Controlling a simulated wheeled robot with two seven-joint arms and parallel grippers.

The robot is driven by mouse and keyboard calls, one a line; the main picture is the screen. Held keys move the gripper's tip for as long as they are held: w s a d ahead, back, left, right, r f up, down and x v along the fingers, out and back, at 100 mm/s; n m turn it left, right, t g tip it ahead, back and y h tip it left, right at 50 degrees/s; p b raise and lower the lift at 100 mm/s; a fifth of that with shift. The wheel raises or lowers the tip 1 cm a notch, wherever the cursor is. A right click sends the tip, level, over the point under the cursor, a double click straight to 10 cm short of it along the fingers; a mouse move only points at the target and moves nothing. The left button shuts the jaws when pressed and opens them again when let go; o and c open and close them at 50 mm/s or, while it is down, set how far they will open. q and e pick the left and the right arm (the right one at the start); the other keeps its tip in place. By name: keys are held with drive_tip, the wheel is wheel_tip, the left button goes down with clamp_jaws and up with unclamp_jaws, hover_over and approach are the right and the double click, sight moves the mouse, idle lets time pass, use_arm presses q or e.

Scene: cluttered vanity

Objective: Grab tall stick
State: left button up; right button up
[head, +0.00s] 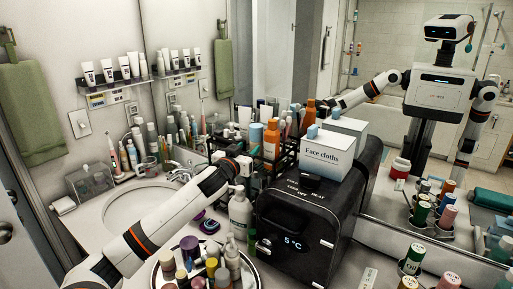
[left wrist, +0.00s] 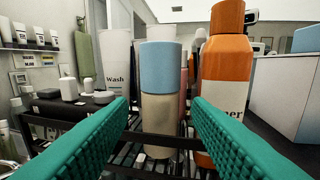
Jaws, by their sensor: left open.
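A tall cylinder with a blue cap and beige body (left wrist: 161,85), which looks like the tall stick, stands upright in the middle of the left wrist view. It stands on a black wire rack (left wrist: 125,146); in the head view its blue top (head: 255,131) shows just beyond my gripper. My left gripper (head: 241,163) is open and empty. In the left wrist view its two green fingers (left wrist: 161,104) lie left and right of the cylinder, pointing towards it. I cannot tell whether they touch it. My right gripper is not directly in view.
An orange bottle (left wrist: 226,85) stands close on the right and a white "Wash" tube (left wrist: 116,65) on the left. A black cooler (head: 300,225) bears a white "Face cloths" box (head: 324,152). A pump bottle (head: 240,212) and a round tray of bottles (head: 172,262) stand below my arm.

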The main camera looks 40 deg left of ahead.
sight(253, 144)
use_arm(q)
drive_tip(key=shift+x, duration=1)
drive_tip(key=shift+w+a+f+p, duration=0.15)
drive_tip(key=shift+w+p, duration=0.15)
drive_tip(key=shift+w, duration=0.2)
drive_tip(key=p+x, duration=0.1)
drive_tip(key=x, duration=0.3)
drive_tip(key=shift+w, duration=0.2)
use_arm(e)
drive_tip(key=shift+w+r, duration=0.35)
drive_tip(key=shift+r, duration=0.25)
drive_tip(key=shift+w+r, duration=0.3)
drive_tip(key=shift+r, duration=0.25)
use_arm(q)
drive_tip(key=shift+c, duration=0.3)
use_arm(e)
drive_tip(key=shift+s+a, duration=0.1)
use_arm(q)
drive_tip(key=c, duration=0.6)
use_arm(e)
drive_tip(key=shift+s, duration=0.1)
